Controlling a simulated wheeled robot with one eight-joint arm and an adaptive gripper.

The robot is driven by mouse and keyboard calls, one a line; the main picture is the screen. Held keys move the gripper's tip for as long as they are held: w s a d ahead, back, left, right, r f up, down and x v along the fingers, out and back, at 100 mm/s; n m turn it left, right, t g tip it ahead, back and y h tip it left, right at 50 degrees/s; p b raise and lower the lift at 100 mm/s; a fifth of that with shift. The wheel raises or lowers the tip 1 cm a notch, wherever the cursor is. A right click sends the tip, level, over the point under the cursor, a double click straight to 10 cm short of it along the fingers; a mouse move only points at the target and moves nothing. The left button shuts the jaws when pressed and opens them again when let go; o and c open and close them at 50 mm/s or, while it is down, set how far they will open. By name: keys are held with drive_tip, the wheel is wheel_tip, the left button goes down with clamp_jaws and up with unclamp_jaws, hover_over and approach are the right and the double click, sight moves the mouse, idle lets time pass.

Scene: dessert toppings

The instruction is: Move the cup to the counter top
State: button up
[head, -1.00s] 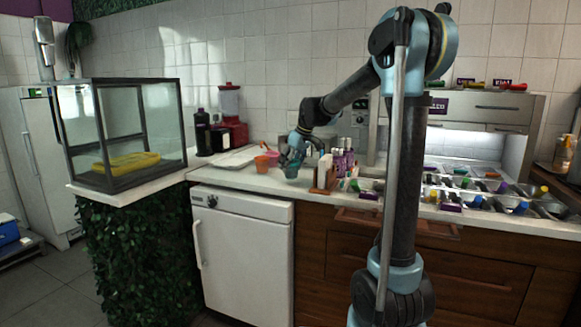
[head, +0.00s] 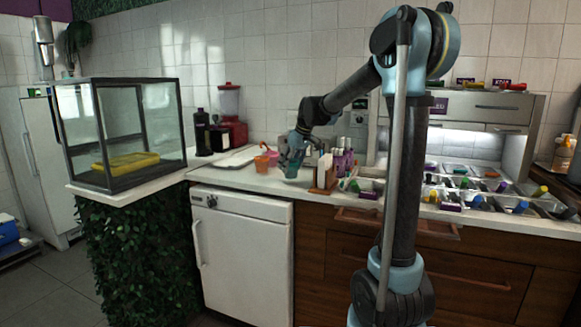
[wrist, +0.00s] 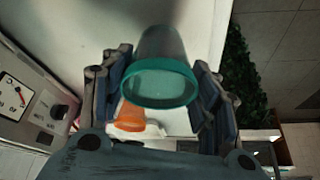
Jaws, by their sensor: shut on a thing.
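The teal cup (wrist: 162,85) is between the two fingers of my gripper (wrist: 160,95) in the wrist view, its rim toward the camera. My gripper is shut on it. In the head view the cup (head: 291,168) is small and partly covered by the gripper (head: 292,157), over the left part of the white counter top (head: 240,178). I cannot tell whether its base touches the counter. An orange cup (wrist: 130,115) shows behind it in the wrist view.
Orange and pink cups (head: 262,163) stand just left of my gripper. A wooden holder (head: 325,173) and bottles (head: 343,163) stand close on the right. A white tray (head: 235,159) and red blender (head: 230,110) are further left. The counter's front-left strip is clear.

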drive_tip(key=shift+f, duration=1.35)
idle(0.9)
idle(0.5)
drive_tip(key=o, duration=1.1)
drive_tip(key=shift+o, duration=0.8)
drive_tip(key=shift+o, duration=1.4)
wheel_tip(320, 180, up, 8)
drive_tip(key=shift+s, duration=0.1)
